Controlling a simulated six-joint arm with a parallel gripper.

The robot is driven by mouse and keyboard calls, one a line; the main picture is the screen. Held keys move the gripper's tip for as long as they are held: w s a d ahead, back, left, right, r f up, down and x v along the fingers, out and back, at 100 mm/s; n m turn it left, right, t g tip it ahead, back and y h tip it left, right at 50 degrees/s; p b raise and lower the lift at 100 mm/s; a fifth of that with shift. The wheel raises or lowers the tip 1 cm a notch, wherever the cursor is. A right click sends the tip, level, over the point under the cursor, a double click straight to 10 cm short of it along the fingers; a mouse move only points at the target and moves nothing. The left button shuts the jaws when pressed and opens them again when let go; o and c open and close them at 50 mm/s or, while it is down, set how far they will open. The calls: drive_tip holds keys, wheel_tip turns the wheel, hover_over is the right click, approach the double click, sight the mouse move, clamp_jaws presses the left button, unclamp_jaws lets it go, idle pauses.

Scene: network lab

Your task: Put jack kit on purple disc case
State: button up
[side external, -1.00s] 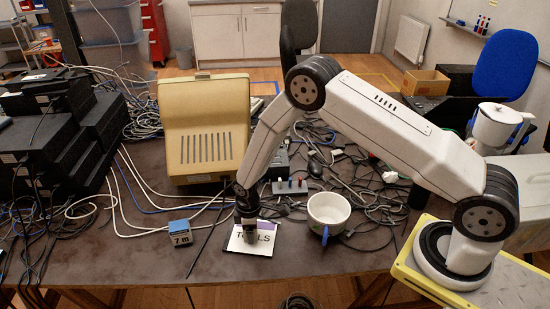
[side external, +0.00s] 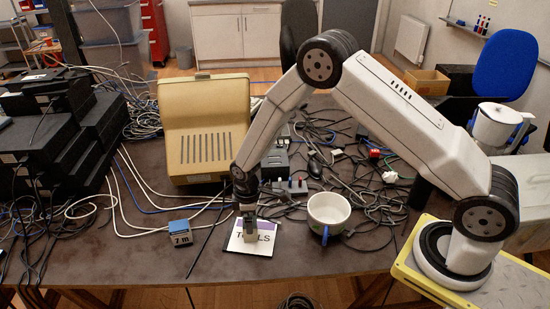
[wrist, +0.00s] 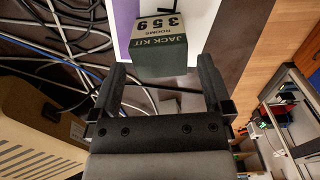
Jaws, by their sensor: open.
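The purple disc case (side external: 236,244) lies flat on the table, white with a purple strip and partly readable lettering. The jack kit (side external: 251,232), a small block, stands on the case. In the wrist view its printed label shows on the jack kit (wrist: 161,50), with the purple strip of the case (wrist: 125,22) behind it. My gripper (side external: 247,212) is above the kit, fingers pointing down. In the wrist view my gripper (wrist: 162,75) is open, its fingers apart on either side of the kit's near end and not closed on it.
A small blue box (side external: 181,233) marked 2 m sits left of the case. A white mug (side external: 328,212) with a blue handle stands to the right. Loose cables and a beige slotted unit (side external: 205,135) lie behind. The table front is mostly clear.

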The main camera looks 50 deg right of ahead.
wheel_tip(320, 180, up, 7)
drive_tip(key=shift+f, duration=0.15)
idle(0.9)
drive_tip(key=shift+s+d+r, duration=0.15)
drive_tip(key=shift+s+r, duration=0.05)
drive_tip(key=shift+r, duration=0.15)
drive_tip(key=s+d+r+m+t, duration=0.1)
drive_tip(key=s+r+m, duration=0.3)
drive_tip(key=s, duration=0.4)
drive_tip(key=s+d+r+m+t, duration=0.1)
drive_tip(key=s+d+r+m, duration=0.3)
drive_tip(key=s+r, duration=0.3)
drive_tip(key=shift+s+d+r+m+t, duration=0.25)
drive_tip(key=shift+s+m, duration=0.25)
drive_tip(key=shift+s, duration=0.55)
